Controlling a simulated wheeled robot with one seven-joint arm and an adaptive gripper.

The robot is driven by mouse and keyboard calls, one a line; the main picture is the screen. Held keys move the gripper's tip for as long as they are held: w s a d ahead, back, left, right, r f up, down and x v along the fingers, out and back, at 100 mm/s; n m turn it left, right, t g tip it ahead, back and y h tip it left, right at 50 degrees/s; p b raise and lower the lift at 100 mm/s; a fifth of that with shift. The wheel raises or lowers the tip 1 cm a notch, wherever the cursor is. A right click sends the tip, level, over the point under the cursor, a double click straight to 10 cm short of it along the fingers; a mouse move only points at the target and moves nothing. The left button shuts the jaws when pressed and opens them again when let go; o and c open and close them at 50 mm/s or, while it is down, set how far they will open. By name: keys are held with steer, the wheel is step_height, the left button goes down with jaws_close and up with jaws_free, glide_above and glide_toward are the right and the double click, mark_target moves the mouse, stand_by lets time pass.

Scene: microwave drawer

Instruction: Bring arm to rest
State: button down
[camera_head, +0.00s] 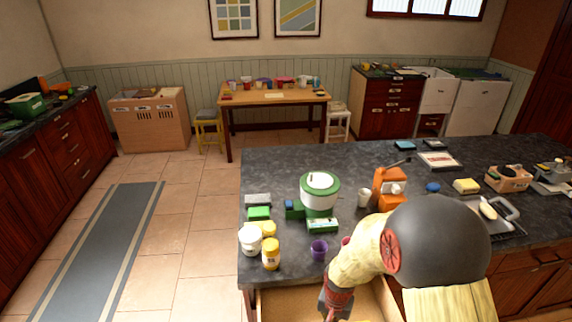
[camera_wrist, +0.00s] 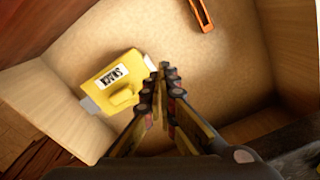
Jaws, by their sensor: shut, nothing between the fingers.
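My gripper (camera_wrist: 163,85) is shut and empty in the wrist view, its fingers pointing into an open wooden drawer (camera_wrist: 225,45). A yellow box with a white label (camera_wrist: 115,83) lies in the drawer to the left of the fingertips, apart from them. An orange item (camera_wrist: 201,14) lies farther in the drawer, cut off by the picture's top edge. In the head view my arm reaches down over the counter's front edge to the open drawer (camera_head: 280,303), and the fingertips are hidden.
The dark counter (camera_head: 290,165) holds a green and white appliance (camera_head: 319,192), an orange item (camera_head: 387,187), a purple cup (camera_head: 319,250) and yellow jars (camera_head: 271,254) close to my arm. More items stand at the right. The tiled floor left of the counter is clear, with a grey runner (camera_head: 100,250).

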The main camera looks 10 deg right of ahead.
steer(key=s+n+g, duration=0.2)
steer(key=s, duration=0.3)
steer(key=s+r+n+t, duration=0.1)
steer(key=s+r+t, duration=0.1)
steer(key=r, duration=0.9)
steer(key=s+r+n+t+b, duration=0.1)
steer(key=s+r+t, duration=0.2)
steer(key=r, duration=0.8)
steer(key=s+r+n+t+b, duration=0.1)
steer(key=s+r, duration=0.3)
steer(key=r, duration=0.7)
steer(key=shift+r+n+t, duration=0.35)
steer(key=shift+n+t, duration=0.15)
steer(key=shift+t, duration=0.3)
